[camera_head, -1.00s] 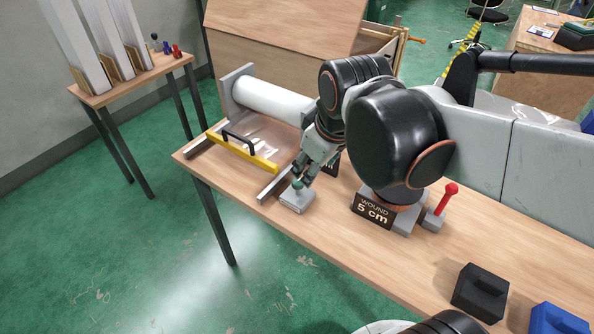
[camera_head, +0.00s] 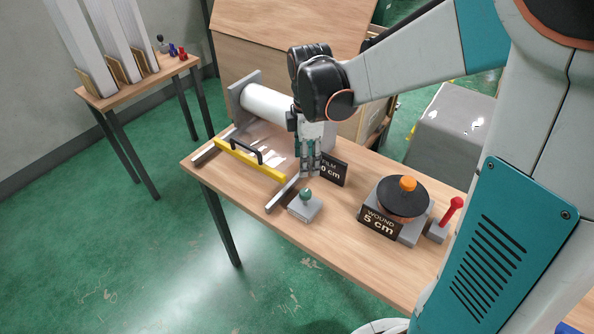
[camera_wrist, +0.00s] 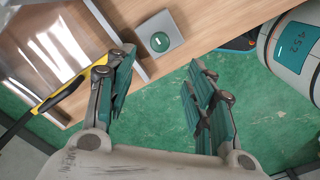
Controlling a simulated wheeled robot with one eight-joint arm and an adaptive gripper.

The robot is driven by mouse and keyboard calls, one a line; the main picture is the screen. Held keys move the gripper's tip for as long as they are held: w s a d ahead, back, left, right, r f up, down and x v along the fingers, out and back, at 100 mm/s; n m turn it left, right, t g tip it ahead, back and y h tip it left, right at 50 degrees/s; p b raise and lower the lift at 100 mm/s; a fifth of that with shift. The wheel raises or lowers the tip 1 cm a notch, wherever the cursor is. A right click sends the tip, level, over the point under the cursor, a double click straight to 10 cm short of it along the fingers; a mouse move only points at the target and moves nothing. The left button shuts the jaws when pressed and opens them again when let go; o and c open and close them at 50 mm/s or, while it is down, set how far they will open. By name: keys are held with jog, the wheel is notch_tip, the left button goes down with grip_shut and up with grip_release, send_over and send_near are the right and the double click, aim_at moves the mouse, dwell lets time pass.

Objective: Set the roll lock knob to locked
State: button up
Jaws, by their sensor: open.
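A small green round knob (camera_head: 306,194) sits on a grey square block near the table's front edge. The wrist view shows its round green top (camera_wrist: 160,42) from above, with a faint pale mark. I cannot read which setting it is in. My gripper (camera_head: 310,172) points down behind the knob, apart from it. In the wrist view my gripper (camera_wrist: 165,100) has its fingers spread wide with nothing between them, and the knob shows beyond them. A white roll (camera_head: 266,103) lies at the back left of the table, partly hidden by my arm.
A yellow bar (camera_head: 250,160) with a black handle lies left of the knob. To the right stand a winder with an orange knob (camera_head: 407,184), a "WOUND 5 cm" sign (camera_head: 380,222) and a red lever (camera_head: 452,211). A film sign (camera_head: 333,170) stands behind my gripper. The front table strip is clear.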

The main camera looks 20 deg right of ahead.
aim_at(306, 191)
notch_tip(306, 191, down, 13)
jog(key=b, duration=0.3)
jog(key=shift+r, duration=0.15)
jog(key=c, duration=1.1)
